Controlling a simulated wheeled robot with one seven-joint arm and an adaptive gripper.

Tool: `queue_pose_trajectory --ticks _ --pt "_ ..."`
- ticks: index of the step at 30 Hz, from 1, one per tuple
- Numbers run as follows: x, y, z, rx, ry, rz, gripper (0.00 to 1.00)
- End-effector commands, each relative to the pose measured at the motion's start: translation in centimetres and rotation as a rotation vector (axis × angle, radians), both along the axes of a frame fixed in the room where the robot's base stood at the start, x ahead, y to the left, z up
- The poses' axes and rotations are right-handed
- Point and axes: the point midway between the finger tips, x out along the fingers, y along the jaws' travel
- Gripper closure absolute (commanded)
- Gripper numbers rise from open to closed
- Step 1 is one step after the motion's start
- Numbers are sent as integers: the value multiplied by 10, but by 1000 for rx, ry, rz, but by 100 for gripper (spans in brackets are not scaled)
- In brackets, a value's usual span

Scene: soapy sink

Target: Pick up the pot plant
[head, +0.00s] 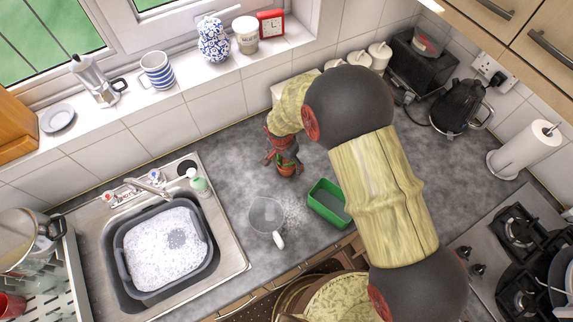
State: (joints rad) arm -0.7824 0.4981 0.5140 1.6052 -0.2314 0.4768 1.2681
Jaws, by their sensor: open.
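The pot plant (287,169) stands upright on the grey worktop, right of the sink and close to the tiled wall. Its small reddish-brown pot shows below some green leaves. My gripper (284,158) is above it, pointing down, with its open fingers spread around the top of the plant. The gripper hides much of the foliage, and I cannot tell whether the fingers touch it.
A clear jug (267,213) with a white handle and a green tub (328,204) stand in front of the plant. A soap bottle (199,184) is by the sink, left. The sink's grey bowl (205,225) holds suds. Canisters (379,55) stand behind my arm.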

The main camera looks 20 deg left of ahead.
Motion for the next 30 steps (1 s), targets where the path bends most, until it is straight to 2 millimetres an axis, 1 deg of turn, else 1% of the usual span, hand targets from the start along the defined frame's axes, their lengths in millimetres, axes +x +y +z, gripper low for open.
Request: queue_pose_trajectory --ticks 6,30 --pt "0 0 -1 1 0 0 25" --pt "0 0 0 0 0 1 70"
